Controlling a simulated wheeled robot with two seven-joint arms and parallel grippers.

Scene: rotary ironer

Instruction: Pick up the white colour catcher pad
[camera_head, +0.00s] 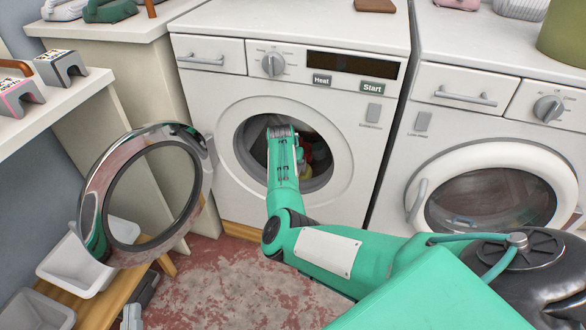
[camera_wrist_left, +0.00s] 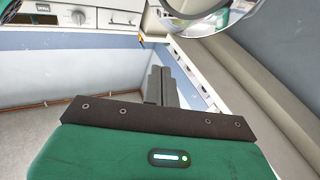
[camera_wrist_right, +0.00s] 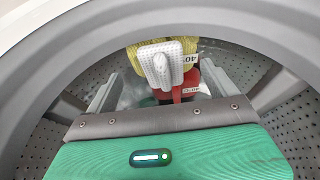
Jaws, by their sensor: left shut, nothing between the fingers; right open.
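The white colour catcher pad (camera_wrist_right: 163,64) shows in the right wrist view inside the washer drum, in front of a yellow cloth (camera_wrist_right: 122,52) and a red item (camera_wrist_right: 180,92). My right gripper (camera_wrist_right: 158,82) is open, with one finger on each side of the pad in the picture. I cannot tell whether the fingers touch it. In the head view my right arm reaches into the open washer (camera_head: 238,118), and the drum hides the fingertips. My left gripper (camera_wrist_left: 161,84) is shut and empty, away from the washer, over the floor in the left wrist view.
The round door (camera_head: 100,190) stands swung open to the left of the opening. A second washer (camera_head: 500,120) with a closed door stands at the right. A shelf with holders (camera_head: 62,70) and white bins (camera_head: 75,262) are at the left. The drum rim surrounds my right gripper closely.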

